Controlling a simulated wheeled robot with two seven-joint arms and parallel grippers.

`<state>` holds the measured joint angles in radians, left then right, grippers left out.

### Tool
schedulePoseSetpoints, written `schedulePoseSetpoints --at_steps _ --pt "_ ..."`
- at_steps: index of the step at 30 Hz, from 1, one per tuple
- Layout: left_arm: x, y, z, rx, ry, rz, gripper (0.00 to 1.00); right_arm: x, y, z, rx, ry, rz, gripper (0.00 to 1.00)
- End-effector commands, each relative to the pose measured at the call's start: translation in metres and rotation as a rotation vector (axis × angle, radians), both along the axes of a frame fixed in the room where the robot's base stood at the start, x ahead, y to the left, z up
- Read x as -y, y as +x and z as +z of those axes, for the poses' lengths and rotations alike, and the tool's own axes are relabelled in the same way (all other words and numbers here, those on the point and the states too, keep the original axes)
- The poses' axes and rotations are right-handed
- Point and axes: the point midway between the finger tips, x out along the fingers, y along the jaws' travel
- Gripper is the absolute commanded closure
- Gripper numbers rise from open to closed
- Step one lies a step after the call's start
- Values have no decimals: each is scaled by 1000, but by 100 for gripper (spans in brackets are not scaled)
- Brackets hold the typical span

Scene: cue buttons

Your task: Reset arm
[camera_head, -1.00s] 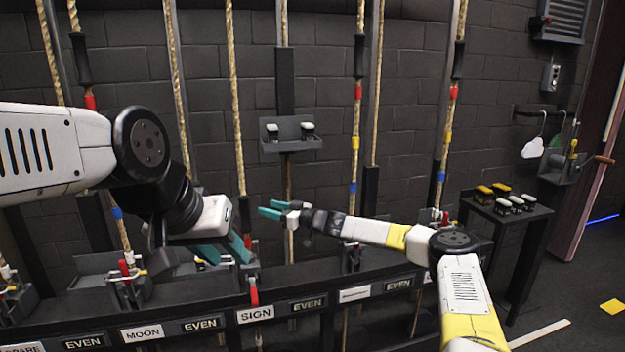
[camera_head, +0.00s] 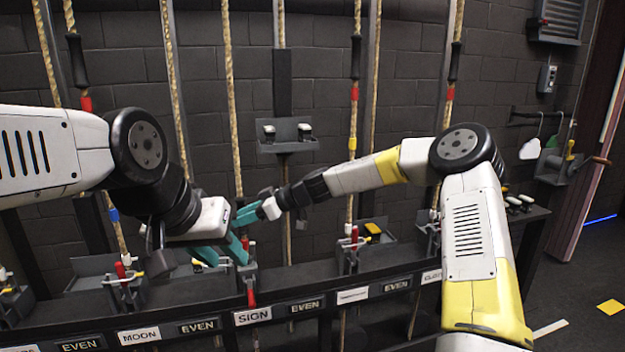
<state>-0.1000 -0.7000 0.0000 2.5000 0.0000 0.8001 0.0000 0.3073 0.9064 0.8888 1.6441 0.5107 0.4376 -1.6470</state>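My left gripper (camera_head: 222,252) has teal fingers spread apart. It is low at left of centre, beside a lever unit with a red handle (camera_head: 251,297) above the SIGN label (camera_head: 253,316). I cannot tell whether a finger touches that unit. My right gripper (camera_head: 252,208) reaches in from the right, just above and right of the left one, in front of the ropes. Its teal fingers look a little apart, with nothing seen between them. The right arm is bent, with its elbow high at right.
A black rail carries labels such as MOON (camera_head: 139,335) and several rope locks. A small wall shelf (camera_head: 287,146) holds two blocks. My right arm hides much of the side table (camera_head: 530,215).

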Motion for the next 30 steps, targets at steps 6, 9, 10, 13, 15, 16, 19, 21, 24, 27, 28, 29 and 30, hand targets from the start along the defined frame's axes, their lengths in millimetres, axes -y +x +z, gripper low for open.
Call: schedulePoseSetpoints --at_steps 6,9,10,13,15,16,19,21,24,27,28,29,30 --pt "0 0 0 0 0 0 64 45 -60 16 -84 -262 -57 51" --pt "0 0 0 0 0 0 64 75 -84 26 -126 -363 -133 51" --pt "0 0 0 0 0 0 64 85 -90 30 -139 -389 -160 51" --pt "0 0 0 0 0 0 64 120 -114 44 -180 -467 -269 51" --pt "0 0 0 0 0 0 64 146 -131 55 -207 -506 -356 51" --pt "0 0 0 0 0 0 64 156 -139 60 -221 -519 -396 51" --pt "0 0 0 0 0 0 64 193 -167 76 -261 -545 -537 51" --pt "0 0 0 0 0 0 64 218 -188 87 -291 -545 -642 51" --pt "0 0 0 0 0 0 64 252 -220 100 -339 -523 -791 51" --pt "0 0 0 0 0 0 64 283 -254 109 -391 -473 -935 51" --pt "0 0 0 0 0 0 64 291 -263 109 -407 -457 -974 51" --pt "0 0 0 0 0 0 64 298 -272 111 -423 -436 -1010 51" --pt "0 0 0 0 0 0 64 307 -284 111 -443 -410 -1054 51"
